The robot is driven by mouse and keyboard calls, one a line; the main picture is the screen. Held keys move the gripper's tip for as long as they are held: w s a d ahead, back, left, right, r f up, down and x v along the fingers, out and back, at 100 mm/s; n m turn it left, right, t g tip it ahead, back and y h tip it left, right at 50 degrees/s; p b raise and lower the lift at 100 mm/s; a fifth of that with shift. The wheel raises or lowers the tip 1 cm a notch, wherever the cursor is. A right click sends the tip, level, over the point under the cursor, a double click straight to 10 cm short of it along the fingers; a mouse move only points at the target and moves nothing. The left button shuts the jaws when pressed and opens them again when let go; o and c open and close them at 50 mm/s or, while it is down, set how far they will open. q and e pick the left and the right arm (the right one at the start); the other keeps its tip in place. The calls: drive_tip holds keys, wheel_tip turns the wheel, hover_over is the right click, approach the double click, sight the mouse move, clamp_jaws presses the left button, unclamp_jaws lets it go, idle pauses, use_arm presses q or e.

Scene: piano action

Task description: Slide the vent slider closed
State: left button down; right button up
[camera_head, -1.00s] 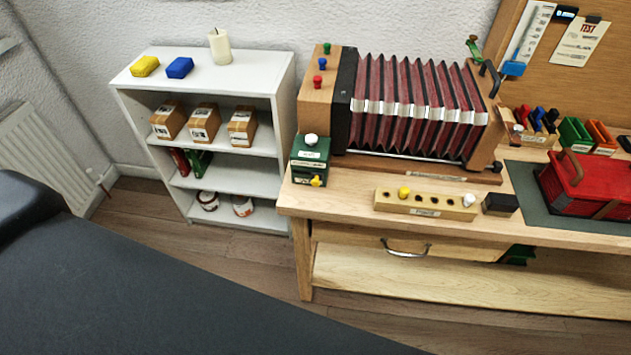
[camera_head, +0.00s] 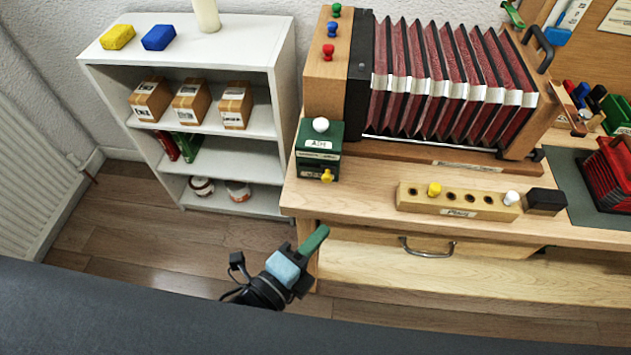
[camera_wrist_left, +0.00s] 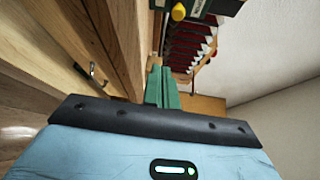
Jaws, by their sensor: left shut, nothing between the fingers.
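A small dark green box (camera_head: 318,165) with a white label stands at the left front of the workbench. It has a white knob (camera_head: 320,125) on top and a yellow knob (camera_head: 327,175) low on its front; I cannot tell for sure which part is the vent slider. The yellow knob (camera_wrist_left: 178,12) also shows at the top of the left wrist view. My left gripper (camera_head: 319,235) has green fingers, shut and empty, in front of the bench's left end, below the green box and apart from it. Its fingertips (camera_wrist_left: 161,74) point toward the bench in the wrist view. My right gripper is not in view.
The workbench (camera_head: 365,205) carries a red bellows (camera_head: 440,85), a wooden block with holes (camera_head: 455,202) and a black block (camera_head: 546,201). A drawer handle (camera_head: 425,252) sticks out in front. A white shelf (camera_head: 240,55) stands to the left. The floor between shelf and gripper is clear.

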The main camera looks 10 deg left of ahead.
sight(327, 174)
use_arm(q)
drive_tip(key=shift+m, duration=0.4)
drive_tip(key=x, duration=0.6)
drive_tip(key=r+x, duration=0.1)
drive_tip(key=x, duration=0.3)
drive_tip(key=shift+w+d+r, duration=0.1)
drive_tip(key=shift+d, duration=0.1)
drive_tip(key=a, duration=0.1)
drive_tip(key=a+p, duration=0.1)
drive_tip(key=a, duration=0.1)
drive_tip(key=shift+w+r, duration=0.25)
drive_tip(key=shift+w, duration=0.1)
drive_tip(key=shift+w+a, duration=0.1)
drive_tip(key=shift+a, duration=0.3)
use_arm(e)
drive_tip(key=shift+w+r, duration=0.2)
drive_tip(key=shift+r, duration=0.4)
